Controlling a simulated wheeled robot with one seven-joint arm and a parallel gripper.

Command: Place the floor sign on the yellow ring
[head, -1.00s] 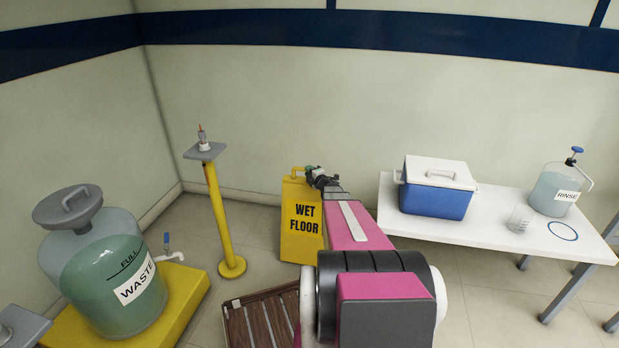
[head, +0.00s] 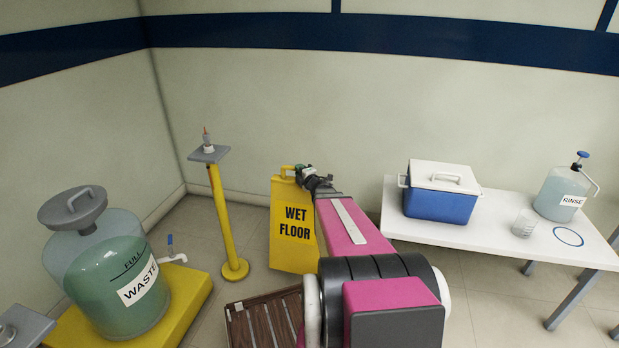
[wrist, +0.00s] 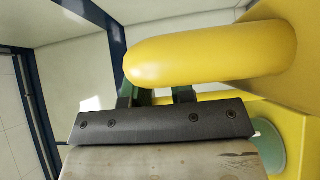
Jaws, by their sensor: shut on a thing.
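The yellow floor sign (head: 292,228) with "WET FLOOR" on it is right of centre-left in the head view, tilted slightly. My gripper (head: 303,174) is at its top, shut on the yellow handle. In the wrist view the rounded handle (wrist: 205,55) crosses in front of my gripper (wrist: 155,96), with green finger parts behind and below it. I cannot tell whether the sign's lower edge touches the floor. I see no yellow ring in either view; my arm and the sign hide part of the floor.
A yellow post (head: 222,220) stands left of the sign. A brown slatted mat (head: 265,322) lies in front of it. The waste jug (head: 115,285) is at left on a yellow stand. At right, a white table (head: 480,234) holds a blue cooler (head: 440,203), beaker, blue ring and rinse jug.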

